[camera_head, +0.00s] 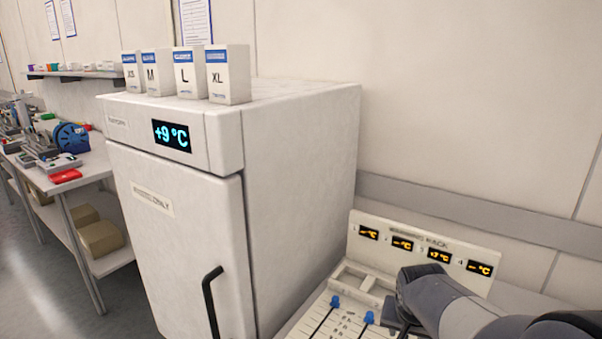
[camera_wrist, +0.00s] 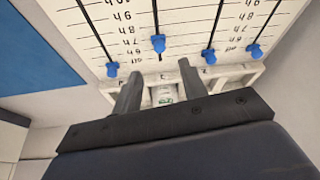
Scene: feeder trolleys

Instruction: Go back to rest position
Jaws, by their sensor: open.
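My gripper (camera_wrist: 160,76) is open, with its two dark fingers apart over the front of the warming rack (camera_wrist: 118,22). Between and below the fingers, a white item with a green mark (camera_wrist: 164,94) sits in a rack slot; the fingers hide part of it, and I cannot tell whether they touch it. In the head view my grey arm reaches in from the lower right over the warming rack (camera_head: 360,222), and the gripper's fingertips are hidden there.
The rack's panel has several displays; the third display (camera_head: 438,256) reads a number, the others dashes. Blue sliders (camera_head: 335,301) run on its scales. Left of it stands a white fridge (camera_head: 300,170) reading +9 °C, with boxes (camera_head: 229,75) on top. A workbench (camera_head: 85,172) is farther left.

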